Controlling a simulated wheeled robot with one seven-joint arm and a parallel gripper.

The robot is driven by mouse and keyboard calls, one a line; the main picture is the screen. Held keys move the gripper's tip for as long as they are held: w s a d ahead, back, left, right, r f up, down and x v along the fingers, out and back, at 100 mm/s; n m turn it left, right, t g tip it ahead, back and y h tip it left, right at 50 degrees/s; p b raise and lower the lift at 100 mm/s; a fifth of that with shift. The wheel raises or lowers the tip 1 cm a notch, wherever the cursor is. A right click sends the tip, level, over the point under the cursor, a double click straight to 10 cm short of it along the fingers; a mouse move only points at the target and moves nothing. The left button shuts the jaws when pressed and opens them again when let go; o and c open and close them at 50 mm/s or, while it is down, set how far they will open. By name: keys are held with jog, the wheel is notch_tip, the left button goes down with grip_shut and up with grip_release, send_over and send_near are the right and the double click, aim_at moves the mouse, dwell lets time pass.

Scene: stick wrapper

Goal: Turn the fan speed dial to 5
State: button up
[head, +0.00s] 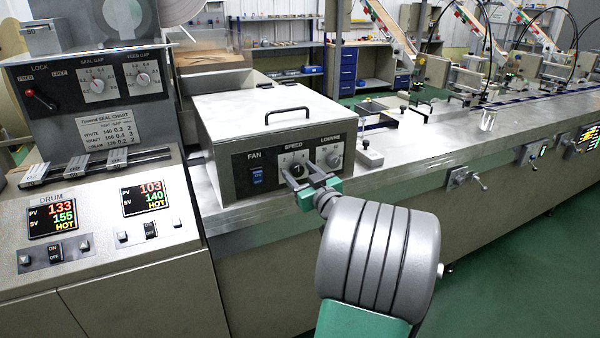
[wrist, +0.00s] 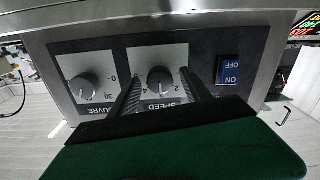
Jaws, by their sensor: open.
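The fan speed dial (head: 298,169) is a round knob on the dark front panel of a grey metal box, under the SPEED label. In the wrist view, which is upside down, the speed dial (wrist: 160,80) shows a white pointer mark towards the label, seemingly between 2 and 4. My gripper (head: 301,174) is in front of the dial with its jaws apart. In the wrist view my gripper (wrist: 160,84) has one dark finger on each side of the knob. I cannot tell whether either finger touches it.
The louvre dial (head: 333,159) is just right of the speed dial, and the blue fan switch (head: 257,176) is to the left. The box (head: 240,120) has a top handle (head: 287,111). A small knobbed block (head: 370,154) stands on the metal bench to the right.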

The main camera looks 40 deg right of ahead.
grip_shut()
dwell(0.5)
jog(key=shift+f, duration=0.1)
jog(key=m+b, duration=0.1)
jog(key=m, duration=0.2)
jog(key=shift+m, duration=0.4)
jog(key=m, duration=0.5)
jog(key=m+p, duration=0.1)
jog(key=m, duration=0.4)
jog(key=shift+m+p, duration=0.35)
jog(key=shift+m, duration=0.05)
jog(key=shift+m+p, duration=0.85)
jog(key=shift+m, duration=0.95)
